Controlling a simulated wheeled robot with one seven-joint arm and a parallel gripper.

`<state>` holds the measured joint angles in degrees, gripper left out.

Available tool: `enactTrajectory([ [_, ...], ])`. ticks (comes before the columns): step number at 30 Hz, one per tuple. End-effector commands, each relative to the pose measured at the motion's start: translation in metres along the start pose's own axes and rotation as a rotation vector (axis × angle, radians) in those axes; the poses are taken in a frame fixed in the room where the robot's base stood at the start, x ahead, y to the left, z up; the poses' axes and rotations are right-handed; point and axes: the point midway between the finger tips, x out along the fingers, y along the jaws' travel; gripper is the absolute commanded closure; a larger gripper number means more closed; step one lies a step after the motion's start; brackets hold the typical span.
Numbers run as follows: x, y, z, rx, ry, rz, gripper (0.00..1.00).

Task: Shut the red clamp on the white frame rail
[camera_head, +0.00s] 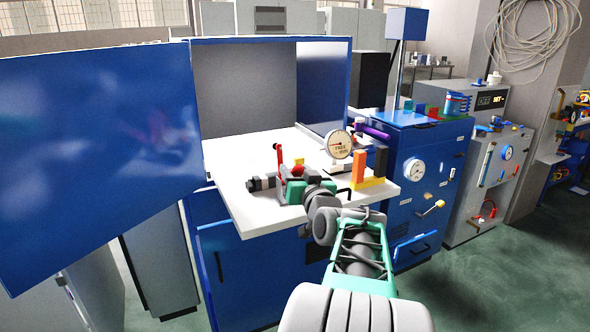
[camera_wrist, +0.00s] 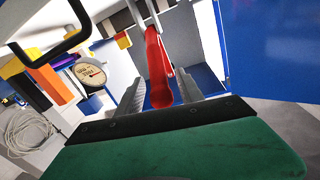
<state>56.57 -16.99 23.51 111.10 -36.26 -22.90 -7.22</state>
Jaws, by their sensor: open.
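The red clamp's lever (camera_head: 279,158) stands upright above the white worktop in the head view, just beyond my gripper (camera_head: 279,187). In the wrist view the red lever (camera_wrist: 158,68) lies lengthwise between the two grey fingers of my gripper (camera_wrist: 160,88). The jaws are open, with a finger on each side of the lever and gaps showing. The clamp's base and its seat on the white frame rail are hidden or too small to make out.
A round dial gauge (camera_head: 341,145) and an orange-and-yellow block (camera_head: 368,178) stand right of my gripper on the white worktop (camera_head: 252,214). A black loop handle (camera_wrist: 52,40) is close by at upper left in the wrist view. A blue door (camera_head: 95,150) stands open at left.

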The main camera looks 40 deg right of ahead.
Motion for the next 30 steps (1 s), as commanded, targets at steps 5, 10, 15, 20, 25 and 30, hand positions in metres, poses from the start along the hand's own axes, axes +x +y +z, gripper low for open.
enactTrajectory([
  [5,0.0019,0.0004,0.0006,0.000,0.000,0.001,0.56],
  [10,0.0017,0.0003,0.0006,0.000,0.000,0.001,0.64],
  [15,0.0016,0.0002,0.0005,-0.001,0.000,0.001,0.78],
  [20,0.0016,0.0001,0.0006,-0.001,0.000,0.000,0.91],
  [25,0.0016,-0.0001,0.0006,-0.001,0.000,0.000,1.00],
  [30,0.0016,-0.0001,0.0006,-0.001,0.000,0.000,1.00],
])
